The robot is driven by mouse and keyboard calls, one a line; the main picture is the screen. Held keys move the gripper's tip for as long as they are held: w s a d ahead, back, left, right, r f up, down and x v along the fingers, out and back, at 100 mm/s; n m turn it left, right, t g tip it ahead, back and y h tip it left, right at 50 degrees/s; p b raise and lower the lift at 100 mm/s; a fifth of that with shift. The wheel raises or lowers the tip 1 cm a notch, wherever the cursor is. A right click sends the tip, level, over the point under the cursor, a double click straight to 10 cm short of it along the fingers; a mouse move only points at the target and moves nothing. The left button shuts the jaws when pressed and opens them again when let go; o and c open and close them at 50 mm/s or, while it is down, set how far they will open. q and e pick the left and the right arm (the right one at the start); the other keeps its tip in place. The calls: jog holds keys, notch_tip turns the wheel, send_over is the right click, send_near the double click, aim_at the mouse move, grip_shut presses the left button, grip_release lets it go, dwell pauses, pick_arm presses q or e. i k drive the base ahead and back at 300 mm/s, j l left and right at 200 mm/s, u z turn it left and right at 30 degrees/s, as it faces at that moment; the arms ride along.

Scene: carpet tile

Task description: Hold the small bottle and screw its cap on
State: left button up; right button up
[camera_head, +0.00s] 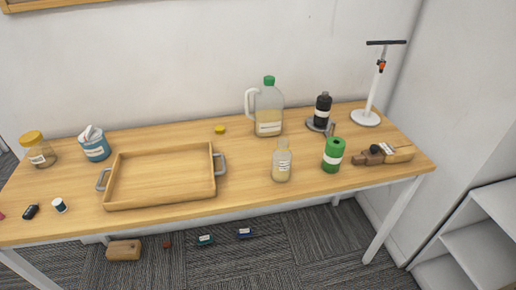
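The small bottle (281,168) stands upright on the wooden table, right of the tray. It is clear, with pale yellow contents, a label and a narrow neck; no coloured cap shows on it. A small yellow cap (220,129) lies on the table behind the tray, left of the large jug. Neither of my grippers is in view, and nothing is touching the bottle or the cap.
A wooden tray (128,203) with grey handles fills the left middle of the table (245,190). A green-capped jug (268,115) stands behind the bottle, and a green canister (333,154) at its right. A yellow-lidded jar (38,150) and blue tub (95,148) stand at left.

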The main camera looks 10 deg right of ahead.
aim_at(282, 156)
jog(key=i+j+u, duration=0.1)
jog(key=i+j, duration=0.75)
